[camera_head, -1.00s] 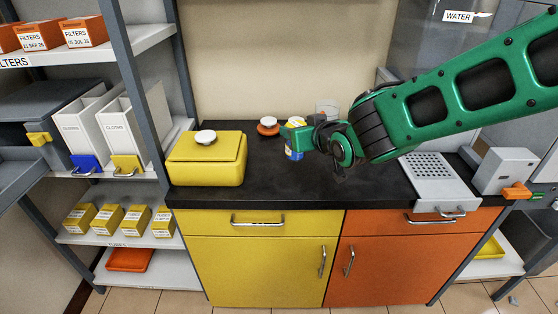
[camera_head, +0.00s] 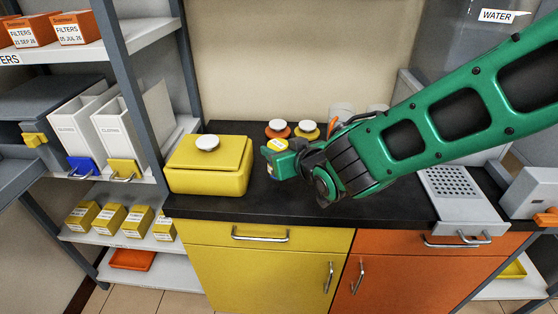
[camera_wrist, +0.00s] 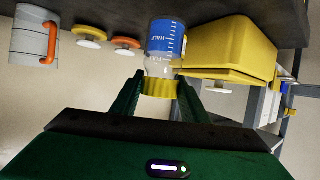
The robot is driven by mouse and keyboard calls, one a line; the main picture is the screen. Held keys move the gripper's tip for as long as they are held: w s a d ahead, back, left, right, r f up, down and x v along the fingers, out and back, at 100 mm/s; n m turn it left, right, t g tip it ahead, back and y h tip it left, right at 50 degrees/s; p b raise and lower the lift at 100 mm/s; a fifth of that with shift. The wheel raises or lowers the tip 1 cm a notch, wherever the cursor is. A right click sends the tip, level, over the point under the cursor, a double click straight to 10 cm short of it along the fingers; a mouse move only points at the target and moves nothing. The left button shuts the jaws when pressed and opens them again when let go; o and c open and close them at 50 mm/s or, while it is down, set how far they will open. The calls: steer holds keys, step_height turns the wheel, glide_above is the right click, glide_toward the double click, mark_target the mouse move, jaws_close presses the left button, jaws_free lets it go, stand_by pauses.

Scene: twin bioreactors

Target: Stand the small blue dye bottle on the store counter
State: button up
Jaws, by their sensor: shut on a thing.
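The small dye bottle (camera_wrist: 166,40) has a clear body with blue in its base end and a yellow cap. In the wrist view, which shows the scene upside down, my gripper (camera_wrist: 160,92) is shut on it at the yellow cap. In the head view my gripper (camera_head: 280,160) is over the left part of the black store counter (camera_head: 330,207), just right of the yellow box. There the bottle's cap (camera_head: 278,144) shows above the fingers, which hide most of its body. The bottle looks about upright. I cannot tell whether its base touches the counter.
A yellow lidded box (camera_head: 208,178) stands left of my gripper. A perforated tray (camera_head: 452,185) is at the right. The counter's front strip is clear.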

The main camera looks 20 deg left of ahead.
steer(key=shift+f, duration=1.7)
steer(key=shift+f, duration=0.15)
steer(key=o, duration=1.2)
steer(key=shift+s+d+r, duration=0.15)
steer(key=shift+d+r, duration=0.05)
steer(key=v, duration=1.1)
steer(key=shift+s+d+r, duration=0.15)
steer(key=shift+s+r, duration=0.05)
steer(key=shift+d, duration=0.1)
